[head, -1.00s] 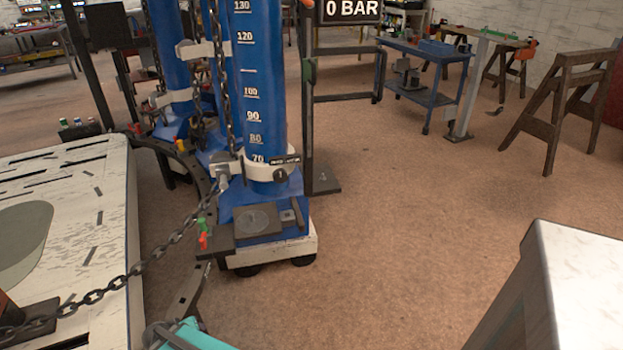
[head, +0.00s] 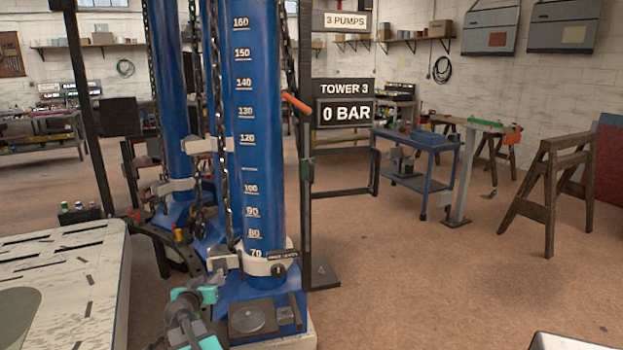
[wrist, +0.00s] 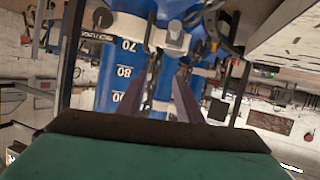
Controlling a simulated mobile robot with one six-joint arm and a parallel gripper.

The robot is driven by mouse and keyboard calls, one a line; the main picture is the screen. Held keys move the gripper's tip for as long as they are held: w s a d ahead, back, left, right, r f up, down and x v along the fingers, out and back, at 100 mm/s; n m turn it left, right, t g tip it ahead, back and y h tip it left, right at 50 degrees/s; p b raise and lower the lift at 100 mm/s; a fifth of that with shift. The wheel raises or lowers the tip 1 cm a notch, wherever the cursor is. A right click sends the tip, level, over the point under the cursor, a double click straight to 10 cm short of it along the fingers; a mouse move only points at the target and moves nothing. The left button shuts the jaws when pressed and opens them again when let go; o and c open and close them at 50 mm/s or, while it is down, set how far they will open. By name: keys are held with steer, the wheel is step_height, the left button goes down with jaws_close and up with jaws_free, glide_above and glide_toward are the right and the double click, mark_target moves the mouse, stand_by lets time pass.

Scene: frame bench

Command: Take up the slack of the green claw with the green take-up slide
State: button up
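My gripper (wrist: 160,92) is open in the wrist view, its two fingers apart with nothing visibly held between them. Beyond the fingers are the blue tower (wrist: 125,65) and a pale clamp with a bolt (wrist: 174,32). In the head view my teal-and-grey wrist is low, in front of the tower (head: 262,130) and near its white collar (head: 268,262). A dark chain (head: 222,150) hangs along the tower. I cannot make out the green claw or the green take-up slide for certain. A small green piece (head: 307,170) shows on the dark post.
A pale slotted bench (head: 60,275) stands at the left. A sign reading 0 BAR (head: 345,113) hangs beside the tower. A blue cart (head: 412,180) and wooden trestle (head: 548,200) stand at the back right. The floor (head: 420,285) between is clear.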

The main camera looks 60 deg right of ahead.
steer(key=s+d+r+m+h, duration=0.1)
steer(key=s+d+r, duration=0.25)
steer(key=r, duration=0.25)
steer(key=s+d+r+g+h+p, duration=0.1)
steer(key=s+d+r, duration=0.1)
steer(key=d+r, duration=0.35)
steer(key=s+d+r+m+h, duration=0.1)
steer(key=s+d+r, duration=0.2)
steer(key=r, duration=0.3)
steer(key=m+g+h+p, duration=0.2)
steer(key=m+g+h, duration=0.1)
steer(key=g, duration=0.1)
glide_toward(311, 173)
steer(key=a, duration=0.3)
steer(key=shift+s+d+r, duration=0.1)
steer(key=shift+s+r, duration=0.15)
steer(key=shift+s, duration=0.05)
steer(key=shift+w+d+p, duration=0.25)
steer(key=shift+d+p, duration=0.5)
steer(key=shift+d, duration=1.55)
steer(key=shift+w+d+p, duration=0.25)
steer(key=shift+d+p, duration=0.45)
steer(key=shift+d, duration=1.55)
steer(key=shift+w+d+p, duration=0.25)
steer(key=shift+d+p, duration=0.5)
steer(key=shift+d, duration=1.55)
jaws_close()
